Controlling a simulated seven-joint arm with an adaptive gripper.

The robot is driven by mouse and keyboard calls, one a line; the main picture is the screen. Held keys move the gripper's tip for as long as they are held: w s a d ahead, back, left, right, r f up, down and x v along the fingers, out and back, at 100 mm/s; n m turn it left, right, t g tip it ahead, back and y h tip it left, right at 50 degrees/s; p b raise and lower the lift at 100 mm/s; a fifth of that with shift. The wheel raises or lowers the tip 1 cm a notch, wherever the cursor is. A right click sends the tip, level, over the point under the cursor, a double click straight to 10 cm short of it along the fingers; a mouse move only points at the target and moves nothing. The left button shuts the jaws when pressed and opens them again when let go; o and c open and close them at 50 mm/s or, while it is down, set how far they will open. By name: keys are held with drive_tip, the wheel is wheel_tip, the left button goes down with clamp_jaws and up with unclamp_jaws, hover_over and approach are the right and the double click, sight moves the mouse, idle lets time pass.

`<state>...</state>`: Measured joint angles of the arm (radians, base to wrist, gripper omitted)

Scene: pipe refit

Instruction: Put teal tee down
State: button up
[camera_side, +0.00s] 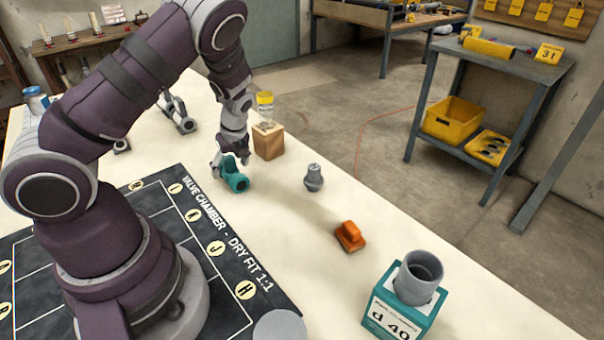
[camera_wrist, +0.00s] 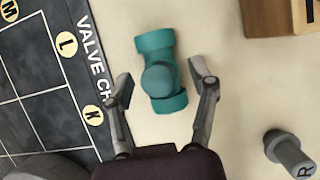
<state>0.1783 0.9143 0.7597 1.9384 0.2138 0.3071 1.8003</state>
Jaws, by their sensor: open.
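The teal tee (camera_side: 236,178) rests on the cream tabletop, just off the edge of the dark mat. It also shows in the wrist view (camera_wrist: 160,72), lying between my fingers. My gripper (camera_side: 231,160) is low over the tee. In the wrist view my gripper (camera_wrist: 160,86) is open, with one finger on each side of the tee. A gap shows on the left of the tee, while the right fingertip is close to it; I cannot tell whether it touches.
A wooden block (camera_side: 268,141) stands behind the tee. A grey fitting (camera_side: 313,178) and an orange part (camera_side: 350,237) stand to the right. A teal box (camera_side: 401,311) with a grey pipe is at the front right. The dark mat (camera_side: 215,262) lies left.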

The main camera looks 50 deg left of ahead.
drive_tip(key=v, duration=1.2)
drive_tip(key=s+d+r+n+t+h, duration=0.2)
drive_tip(key=d+n, duration=0.4)
drive_tip(key=n, duration=0.3)
drive_tip(key=s+d+r+n+t+h, duration=0.2)
drive_tip(key=s+d+r+n+t, duration=0.1)
drive_tip(key=n, duration=0.6)
drive_tip(key=s+d+r, duration=0.1)
drive_tip(key=d+r, duration=0.1)
drive_tip(key=d, duration=0.1)
drive_tip(key=shift+s+r+t+h, duration=0.3)
drive_tip(key=shift+r, duration=0.05)
